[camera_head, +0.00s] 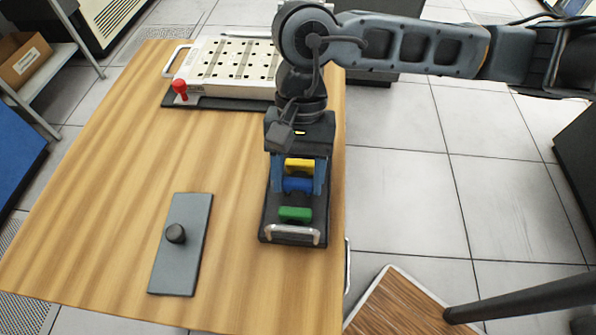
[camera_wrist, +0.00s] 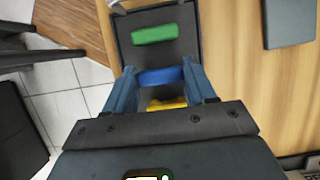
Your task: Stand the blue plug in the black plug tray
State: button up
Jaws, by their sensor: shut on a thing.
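The black plug tray (camera_head: 266,222) lies near the right edge of the wooden table, with a silver handle at its near end. It also shows in the wrist view (camera_wrist: 180,52). My gripper (camera_head: 298,186) points down over the tray. Its blue fingers are shut on the blue plug (camera_head: 298,184), which shows between them in the wrist view (camera_wrist: 160,76). A yellow plug (camera_head: 299,165) is just behind the blue one and a green plug (camera_head: 295,214) is in front of it, on the tray. I cannot tell whether the blue plug's base touches the tray.
A white board with rows of holes (camera_head: 215,62) lies at the table's back, with a red knobbed piece (camera_head: 180,88) at its near left corner. A grey plate with a black knob (camera_head: 179,262) lies to the left of the tray. The table's middle left is clear.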

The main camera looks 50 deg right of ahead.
jog(key=shift+f+b, duration=0.85)
jog(key=shift+b, duration=0.45)
dwell(0.9)
jog(key=o, duration=1)
jog(key=shift+r, duration=0.15)
jog(key=v, duration=0.7)
jog(key=shift+r+b, duration=0.3)
